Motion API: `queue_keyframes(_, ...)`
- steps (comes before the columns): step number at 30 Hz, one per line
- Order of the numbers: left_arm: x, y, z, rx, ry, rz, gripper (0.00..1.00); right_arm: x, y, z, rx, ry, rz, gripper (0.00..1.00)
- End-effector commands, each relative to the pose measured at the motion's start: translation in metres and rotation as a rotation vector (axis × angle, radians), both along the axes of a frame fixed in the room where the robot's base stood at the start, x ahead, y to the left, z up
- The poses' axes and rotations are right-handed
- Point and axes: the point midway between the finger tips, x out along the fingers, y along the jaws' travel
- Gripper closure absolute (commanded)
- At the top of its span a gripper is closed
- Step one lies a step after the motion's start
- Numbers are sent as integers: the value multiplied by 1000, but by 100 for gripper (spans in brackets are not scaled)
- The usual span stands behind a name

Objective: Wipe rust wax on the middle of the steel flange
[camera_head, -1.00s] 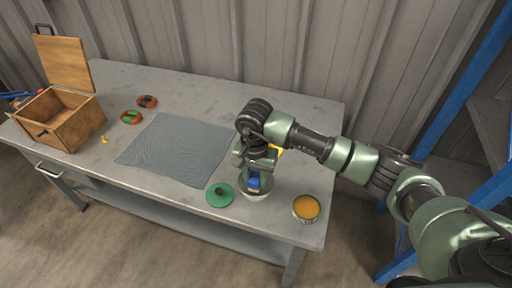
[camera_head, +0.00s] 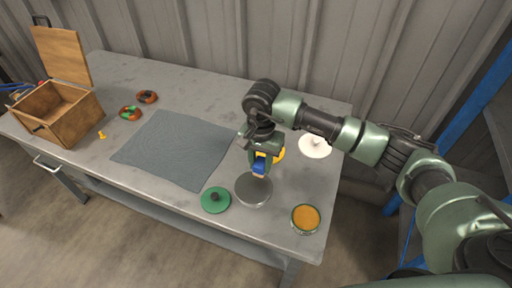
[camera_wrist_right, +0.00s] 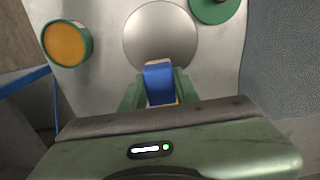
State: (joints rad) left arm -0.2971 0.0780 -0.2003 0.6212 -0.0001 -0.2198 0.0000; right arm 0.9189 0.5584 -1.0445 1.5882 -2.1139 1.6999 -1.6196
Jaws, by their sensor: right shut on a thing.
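The steel flange (camera_head: 254,191) is a round grey disc lying flat near the table's front edge; it also shows in the right wrist view (camera_wrist_right: 160,36). My right gripper (camera_head: 262,160) is shut on a blue block (camera_head: 259,166) with a pale tan end. In the right wrist view the blue block (camera_wrist_right: 159,84) overlaps the flange's near edge. The block looks to be above the flange's back side, apparently raised. A round green tin of orange wax (camera_head: 305,218) stands open to the right; the tin is also in the wrist view (camera_wrist_right: 67,43). My left gripper is out of view.
A green lid with a dark knob (camera_head: 215,200) lies just left of the flange. A grey-blue mat (camera_head: 175,148) covers mid-table. A yellow thing (camera_head: 279,155) is partly hidden behind my gripper, and a white cone-like thing (camera_head: 315,146) stands behind. An open wooden box (camera_head: 62,115) stands left.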

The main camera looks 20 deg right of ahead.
Motion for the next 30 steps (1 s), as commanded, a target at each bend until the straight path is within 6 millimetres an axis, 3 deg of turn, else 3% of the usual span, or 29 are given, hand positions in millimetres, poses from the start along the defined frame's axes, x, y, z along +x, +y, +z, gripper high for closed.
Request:
queue_keyframes(6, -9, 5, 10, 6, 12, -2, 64, 1, -1, 22, -1, 0, -7, 100)
queue_keyframes(15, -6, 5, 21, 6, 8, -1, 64, 1, 0, 46, -1, 1, -16, 100)
queue_keyframes(30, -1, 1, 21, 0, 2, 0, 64, 1, 0, 48, -2, 1, -18, 100)
